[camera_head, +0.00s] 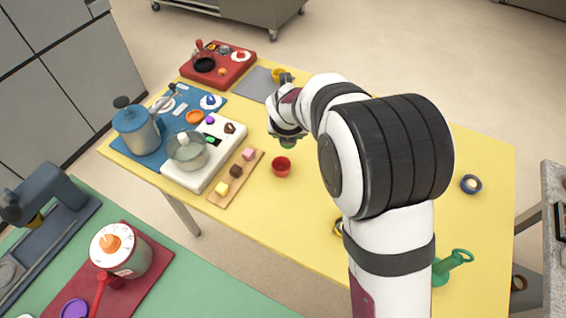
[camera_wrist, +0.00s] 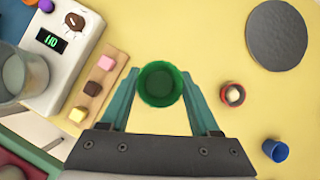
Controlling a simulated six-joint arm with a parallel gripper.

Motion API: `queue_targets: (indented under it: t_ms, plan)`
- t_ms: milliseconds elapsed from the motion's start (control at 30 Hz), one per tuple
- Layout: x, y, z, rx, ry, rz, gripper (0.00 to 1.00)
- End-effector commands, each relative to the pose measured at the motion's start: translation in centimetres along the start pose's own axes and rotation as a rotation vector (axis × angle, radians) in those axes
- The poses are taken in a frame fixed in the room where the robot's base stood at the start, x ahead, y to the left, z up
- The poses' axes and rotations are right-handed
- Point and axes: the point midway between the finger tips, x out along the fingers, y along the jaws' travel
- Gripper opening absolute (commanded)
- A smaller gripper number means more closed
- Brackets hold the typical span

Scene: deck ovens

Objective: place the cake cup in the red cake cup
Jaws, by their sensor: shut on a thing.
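My gripper (camera_wrist: 160,92) is shut on a green cake cup (camera_wrist: 160,85), its jaws on either side of it. In the head view, the green cup (camera_head: 288,143) shows partly under my gripper (camera_head: 287,132), above the yellow table. A red cup (camera_head: 282,166) stands on the table just in front of and below it, empty as far as I see. In the wrist view, a small red cup (camera_wrist: 233,95) with something pale inside stands to the right of the jaws. I cannot tell whether it is the same red cup.
A board (camera_head: 240,171) with pink, brown and yellow cubes lies left of the red cup. Beyond it is a white scale (camera_head: 203,177) with a pot. A blue cup (camera_wrist: 276,150) and a dark round plate (camera_wrist: 275,35) lie right in the wrist view. My arm hides much of the table.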

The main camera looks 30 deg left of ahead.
Motion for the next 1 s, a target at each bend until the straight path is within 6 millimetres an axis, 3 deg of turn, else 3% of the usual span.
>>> queue_targets:
  t_ms: [133,467,1000]
  plan:
    - [1.1,1.7,-1.2,-0.029,0.003,0.014,0.11]
    - [6.5,1.6,-4.2,-0.029,0.001,0.015,0.11]
    - [7.5,1.6,-4.7,-0.026,0.0,0.015,0.11]
